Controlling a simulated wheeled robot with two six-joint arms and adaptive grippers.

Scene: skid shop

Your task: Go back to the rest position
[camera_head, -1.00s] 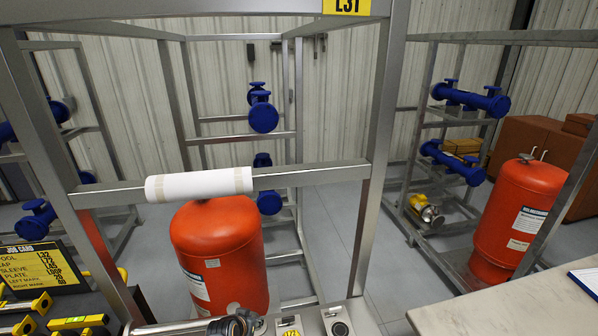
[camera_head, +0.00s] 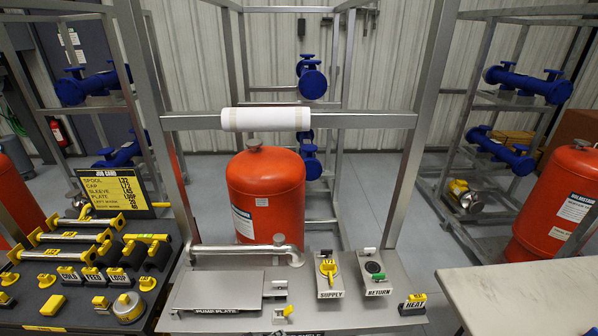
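Neither of my grippers shows in the head view, and no part of my arms can be made out. A white sleeve with beige bands (camera_head: 266,119) sits around the crossbar (camera_head: 360,121) of the metal skid frame. A red tank (camera_head: 266,198) stands behind and below it. A silver pipe with a bent end (camera_head: 235,251) lies low in front of the tank. I see nothing held.
A dark bench (camera_head: 75,318) with yellow-labelled tools and a job card (camera_head: 112,188) is at left. A pump plate (camera_head: 218,291), supply panel (camera_head: 325,273) and return panel (camera_head: 376,273) are at front. A pale table (camera_head: 520,295) is at right.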

